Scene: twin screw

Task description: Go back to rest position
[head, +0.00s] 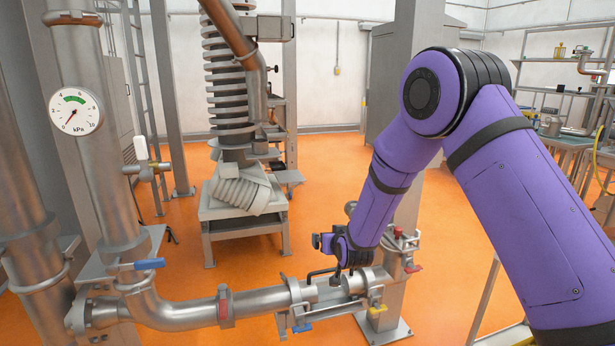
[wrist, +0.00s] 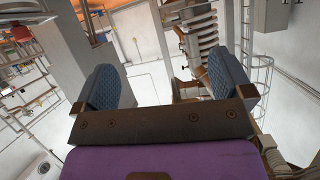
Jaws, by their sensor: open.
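My purple arm comes in from the right in the head view and bends down to the pipe at the front. My gripper (head: 326,274) is at its end, just above or beside the horizontal steel pipe (head: 258,300); I cannot tell whether it touches it. In the wrist view my gripper (wrist: 165,88) has its two blue padded fingers wide apart, with nothing between them. Past the fingers, a pale wall and a grey post (wrist: 75,65) show at a tilt.
A pressure gauge (head: 76,112) sits on the vertical pipe at left. Valves with a blue handle (head: 149,264), a red handle (head: 413,268) and a yellow handle (head: 377,310) are near the pipework. A ribbed screw column (head: 226,80) stands behind. Orange floor (head: 320,190) is open beyond the pipe.

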